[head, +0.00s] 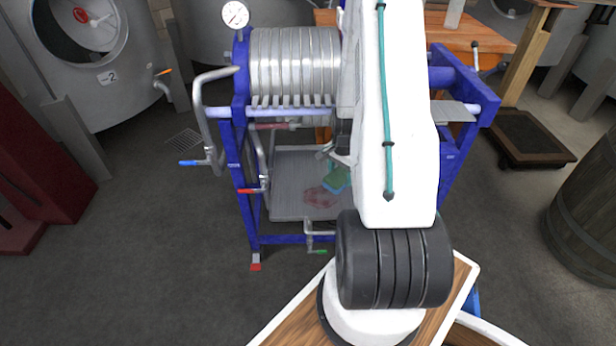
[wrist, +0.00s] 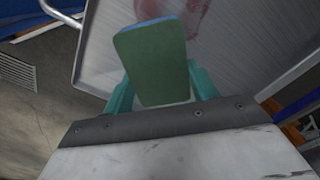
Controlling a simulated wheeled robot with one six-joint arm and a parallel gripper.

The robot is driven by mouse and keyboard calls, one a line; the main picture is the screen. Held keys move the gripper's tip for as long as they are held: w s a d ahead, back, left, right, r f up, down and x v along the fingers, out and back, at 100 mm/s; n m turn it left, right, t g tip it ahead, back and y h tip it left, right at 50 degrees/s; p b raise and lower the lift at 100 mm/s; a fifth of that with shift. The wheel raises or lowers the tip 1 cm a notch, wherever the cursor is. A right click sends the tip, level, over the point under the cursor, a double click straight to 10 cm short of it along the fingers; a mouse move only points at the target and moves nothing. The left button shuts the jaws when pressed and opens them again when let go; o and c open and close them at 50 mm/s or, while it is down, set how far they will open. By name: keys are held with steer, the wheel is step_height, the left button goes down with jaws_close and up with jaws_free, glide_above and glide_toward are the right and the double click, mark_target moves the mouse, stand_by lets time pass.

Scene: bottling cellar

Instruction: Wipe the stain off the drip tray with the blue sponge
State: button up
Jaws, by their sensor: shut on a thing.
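The sponge (head: 337,178) shows green with a blue edge, low over the drip tray at the right side of the stain. In the wrist view the sponge (wrist: 156,62) sits between the two teal fingers of my gripper (wrist: 160,90), which is shut on it. The drip tray (head: 290,170) is a grey metal tray in the blue frame. A reddish stain (head: 320,197) lies on its front part; the stain also shows behind the sponge in the wrist view (wrist: 196,14). I cannot tell whether the sponge touches the tray. My arm hides the tray's right part.
The blue filter frame (head: 243,190) stands around the tray, with metal plates (head: 295,65) above it. Pipes with a red-handled valve (head: 252,190) and a green-handled valve (head: 318,250) stand at the tray's left and front. The floor at the left is mostly clear.

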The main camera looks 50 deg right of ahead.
steer(key=shift+r, duration=1.3)
